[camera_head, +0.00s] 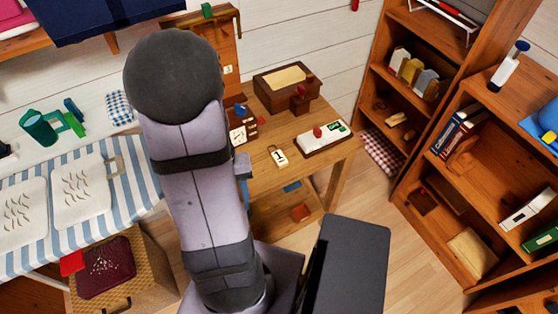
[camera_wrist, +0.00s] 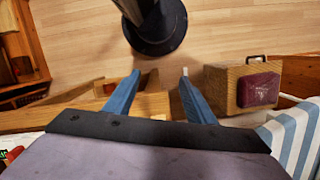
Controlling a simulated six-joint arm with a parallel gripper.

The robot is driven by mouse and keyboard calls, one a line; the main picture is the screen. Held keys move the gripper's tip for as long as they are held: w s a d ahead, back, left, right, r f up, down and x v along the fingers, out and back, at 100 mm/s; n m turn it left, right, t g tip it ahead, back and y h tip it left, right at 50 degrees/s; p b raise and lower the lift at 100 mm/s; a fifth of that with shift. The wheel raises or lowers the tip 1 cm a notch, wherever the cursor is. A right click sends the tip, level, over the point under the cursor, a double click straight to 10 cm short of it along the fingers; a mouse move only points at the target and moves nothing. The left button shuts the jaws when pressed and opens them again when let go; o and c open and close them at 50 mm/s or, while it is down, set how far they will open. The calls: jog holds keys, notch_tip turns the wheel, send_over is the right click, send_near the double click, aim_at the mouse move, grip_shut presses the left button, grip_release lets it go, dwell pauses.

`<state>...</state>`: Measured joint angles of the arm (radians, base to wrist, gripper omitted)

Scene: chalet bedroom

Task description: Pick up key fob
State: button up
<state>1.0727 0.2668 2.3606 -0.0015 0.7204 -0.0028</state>
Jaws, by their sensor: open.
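A small pale tag marked with a dark "1" (camera_head: 279,157), which looks like the key fob, lies on the wooden desk (camera_head: 262,172) near its front edge in the head view. I cannot make it out in the wrist view. My gripper (camera_wrist: 160,78) is open in the wrist view, its two blue fingers apart with nothing between them. In the head view my arm hides most of the gripper; only a bluish part shows beside the arm, left of the tag.
On the desk stand a small clock (camera_head: 238,134), a wooden box (camera_head: 287,88) and a white-topped tray (camera_head: 325,138). A bookcase (camera_head: 452,160) stands at right. The wrist view shows open floor (camera_wrist: 230,30).

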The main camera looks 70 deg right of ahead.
aim_at(279, 157)
jog(key=s+d+f+m, duration=0.1)
jog(key=s+d, duration=0.1)
jog(key=d, duration=0.2)
jog(key=s+d+f+m, duration=0.1)
jog(key=s+d, duration=0.2)
jog(key=d, duration=0.1)
jog(key=s+d+f+m+t+b, duration=0.1)
jog(key=s+d, duration=0.1)
jog(key=d, duration=0.2)
jog(key=shift+s+d+f, duration=0.15)
jog(key=shift+d+f, duration=0.05)
jog(key=shift+d, duration=0.2)
jog(key=shift+n+h, duration=0.4)
jog(key=shift+h, duration=0.1)
jog(key=d, duration=0.3)
jog(key=d+r, duration=0.1)
jog(key=d, duration=0.1)
jog(key=d+r+n, duration=0.1)
jog(key=d, duration=0.1)
jog(key=d+r+n+h, duration=0.1)
jog(key=d, duration=0.1)
jog(key=w+d+r+n, duration=0.1)
jog(key=d+r, duration=0.1)
jog(key=shift+s+a+f+n, duration=0.1)
jog(key=shift+a+n, duration=0.1)
jog(key=shift+n, duration=0.4)
jog(key=shift+a+f+n, duration=0.1)
jog(key=shift+a+n, duration=0.1)
jog(key=shift+n, duration=0.4)
